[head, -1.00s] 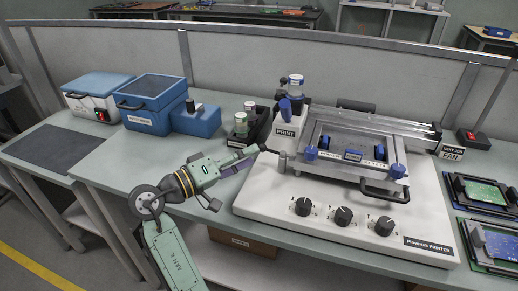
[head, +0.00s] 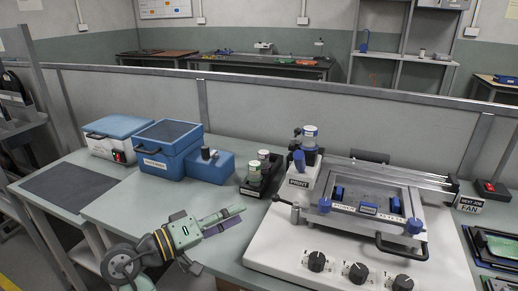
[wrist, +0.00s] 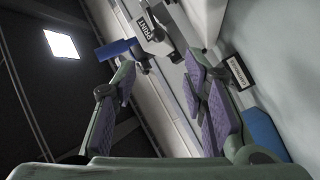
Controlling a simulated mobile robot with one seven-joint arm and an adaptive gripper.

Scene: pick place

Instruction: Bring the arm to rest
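My arm (head: 168,241) is folded low at the front of the bench, its green links and yellow-black joint band showing at the bottom of the head view. My gripper (head: 240,214) points to the right, short of the printer's dark-knobbed lever (head: 278,198), with a gap between them. In the wrist view my gripper (wrist: 160,82) has its purple-padded fingers spread well apart, with nothing between them. The white printer (head: 330,247) stands to the right of my gripper. My lower arm links are cut off by the picture's bottom edge.
A blue box (head: 166,150), a white box with a blue lid (head: 112,137) and a black tray with jars (head: 262,172) stand along the bench's back. A dark mat (head: 67,188) lies at left. Circuit boards (head: 497,246) lie far right. The bench (head: 120,205) left of my arm is clear.

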